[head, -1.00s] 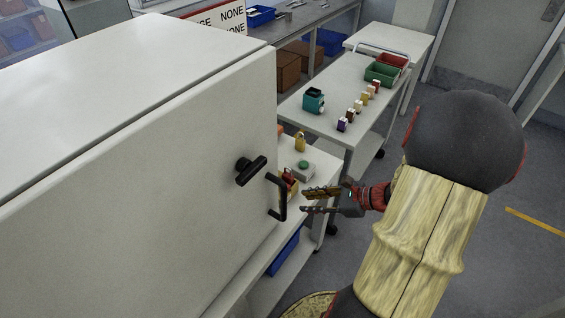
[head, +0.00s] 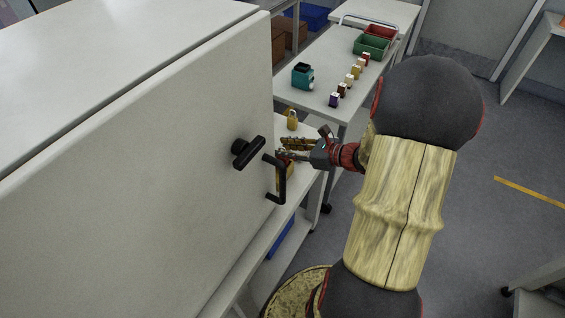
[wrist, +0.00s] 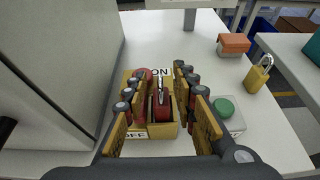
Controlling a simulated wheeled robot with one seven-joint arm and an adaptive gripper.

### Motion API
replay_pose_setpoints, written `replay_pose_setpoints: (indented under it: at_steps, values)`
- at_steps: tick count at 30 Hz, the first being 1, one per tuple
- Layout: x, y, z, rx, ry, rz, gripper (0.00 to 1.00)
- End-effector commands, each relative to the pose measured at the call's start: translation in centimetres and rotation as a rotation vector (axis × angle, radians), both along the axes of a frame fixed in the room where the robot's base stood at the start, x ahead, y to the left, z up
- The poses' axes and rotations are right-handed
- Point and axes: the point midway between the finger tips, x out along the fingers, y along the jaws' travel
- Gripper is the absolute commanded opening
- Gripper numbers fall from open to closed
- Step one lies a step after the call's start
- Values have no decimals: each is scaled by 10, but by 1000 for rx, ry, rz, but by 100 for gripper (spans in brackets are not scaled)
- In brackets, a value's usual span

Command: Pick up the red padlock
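The red padlock (wrist: 163,112) stands in a small yellow holder (wrist: 160,131) in the wrist view, its silver shackle up. My gripper (wrist: 161,74) is open, with one finger on each side of the padlock and visible room between. In the head view my gripper (head: 283,149) is over the small table beside the white cabinet. There the padlock is mostly hidden behind the gripper and the cabinet handle. Whether the fingers touch the holder, I cannot tell.
The white cabinet (head: 130,160) with black handle (head: 279,182) stands close on the left.

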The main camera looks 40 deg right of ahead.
Motion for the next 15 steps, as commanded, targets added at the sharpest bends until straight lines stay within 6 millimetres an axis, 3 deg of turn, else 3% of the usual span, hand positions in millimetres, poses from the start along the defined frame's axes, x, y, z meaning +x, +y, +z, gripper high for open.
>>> replay_pose_setpoints:
  at_steps: [4, 11, 15]
  values:
    - [11, 4, -5, 0, -1, 1, 27]
    - [12, 4, -4, -1, 0, -1, 27]
    - [12, 4, -4, -1, 0, 0, 20]
